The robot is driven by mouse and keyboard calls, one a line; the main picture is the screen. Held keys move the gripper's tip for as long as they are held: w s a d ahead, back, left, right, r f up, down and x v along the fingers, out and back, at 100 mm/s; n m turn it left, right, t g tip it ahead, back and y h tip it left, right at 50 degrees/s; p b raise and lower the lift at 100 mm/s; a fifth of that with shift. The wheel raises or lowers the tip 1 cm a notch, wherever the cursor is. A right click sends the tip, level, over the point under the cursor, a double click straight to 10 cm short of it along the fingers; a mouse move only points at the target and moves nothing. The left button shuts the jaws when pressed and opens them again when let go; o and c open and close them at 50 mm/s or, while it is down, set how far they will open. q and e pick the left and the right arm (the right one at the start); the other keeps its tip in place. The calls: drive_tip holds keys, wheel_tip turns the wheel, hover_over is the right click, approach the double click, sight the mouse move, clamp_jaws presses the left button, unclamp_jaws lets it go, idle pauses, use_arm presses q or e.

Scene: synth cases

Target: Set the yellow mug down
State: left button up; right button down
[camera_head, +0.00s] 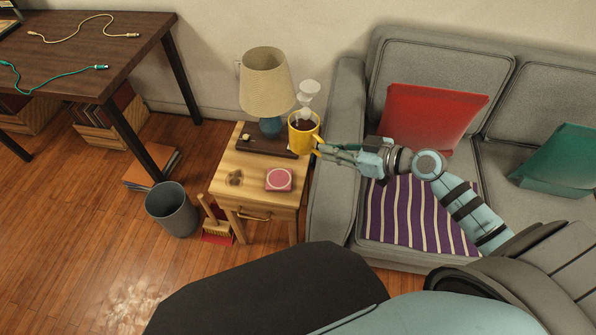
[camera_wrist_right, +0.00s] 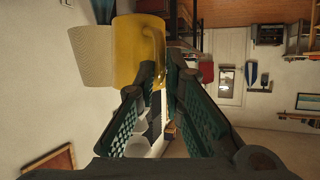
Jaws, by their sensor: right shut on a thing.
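The yellow mug (camera_head: 303,135) has dark contents and is upright over the back right part of the wooden side table (camera_head: 246,193). My right gripper (camera_head: 321,147) reaches in from the right and is shut on the mug's handle side. In the right wrist view the yellow mug (camera_wrist_right: 136,52) shows beyond my gripper's fingertips (camera_wrist_right: 163,72), with its handle between them. The mug hides part of what is behind it, and I cannot tell whether its base touches anything. My left gripper is not in view.
A lamp (camera_head: 267,85), a dark flat wooden piece (camera_head: 258,142) and a white hourglass-shaped thing (camera_head: 309,91) are at the table's back. A pink square item (camera_head: 279,180) lies near its front right; a dark mark (camera_head: 235,178) is left of it. The sofa arm (camera_head: 339,150) borders the right.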

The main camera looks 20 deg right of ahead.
use_arm(q)
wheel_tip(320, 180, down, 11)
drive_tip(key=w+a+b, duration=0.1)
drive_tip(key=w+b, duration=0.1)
drive_tip(key=b, duration=0.8)
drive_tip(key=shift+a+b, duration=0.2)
drive_tip(key=shift+b, duration=0.2)
use_arm(e)
drive_tip(key=w+a+f, duration=0.2)
drive_tip(key=a+f, duration=0.1)
drive_tip(key=f, duration=0.6)
drive_tip(key=w+a+f, duration=0.3)
drive_tip(key=f, duration=0.7)
drive_tip(key=shift+w+a+f+m+h, duration=0.25)
drive_tip(key=shift+w+a+m+h, duration=0.05)
drive_tip(key=shift+w+a+m, duration=0.1)
